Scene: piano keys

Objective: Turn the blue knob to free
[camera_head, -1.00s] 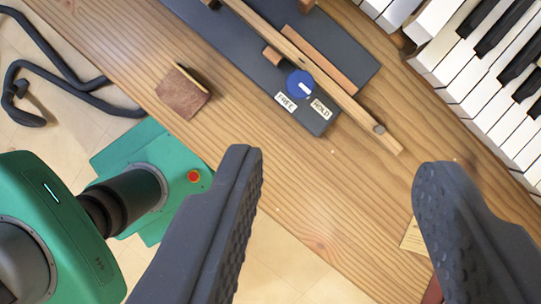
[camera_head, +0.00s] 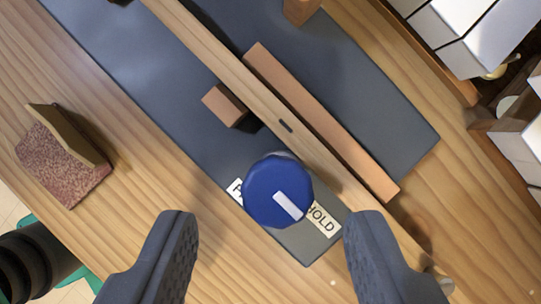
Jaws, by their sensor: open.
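The blue knob (camera_head: 272,186) is round, with a white pointer mark on its top. It sits near the lower end of the dark grey base board (camera_head: 150,70). The pointer mark is angled toward the lower right, toward the HOLD label (camera_head: 321,219). The FREE label (camera_head: 236,190) is mostly hidden behind the knob's left side. My gripper (camera_head: 268,222) is open and empty. Its two fingers stand to the lower left and lower right of the knob, with the knob above and between them in the picture, not gripped.
A long wooden bar (camera_head: 230,70) crosses the board just right of the knob, with a wooden strip (camera_head: 320,120) beside it. A small wooden block (camera_head: 224,104) is above the knob. A brown felted block (camera_head: 65,160) lies at left. Piano keys (camera_head: 460,40) are at upper right.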

